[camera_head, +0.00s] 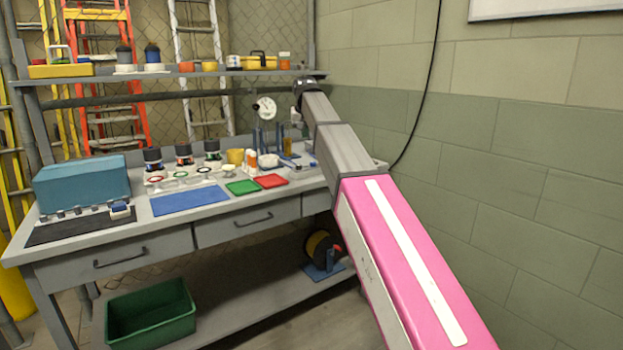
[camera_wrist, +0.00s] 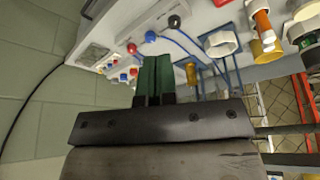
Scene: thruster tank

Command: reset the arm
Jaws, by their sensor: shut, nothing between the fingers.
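My arm (camera_head: 385,250), pink and grey, reaches from the lower right of the head view up toward the back right of the workbench. Its far end is a dark joint above the bench, and my gripper is hidden behind the arm there. In the wrist view my gripper (camera_wrist: 154,72) shows two green fingers shut together with nothing between them. The fingers point toward the bench's small parts; I cannot tell how far off these are.
The workbench (camera_head: 222,213) holds a teal box (camera_head: 82,183), a blue mat (camera_head: 189,200), a green tray (camera_head: 242,187), a red tray (camera_head: 271,181) and several jars. A shelf (camera_head: 215,74) runs above. A block wall (camera_head: 520,170) stands right. A green bin (camera_head: 151,313) sits below.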

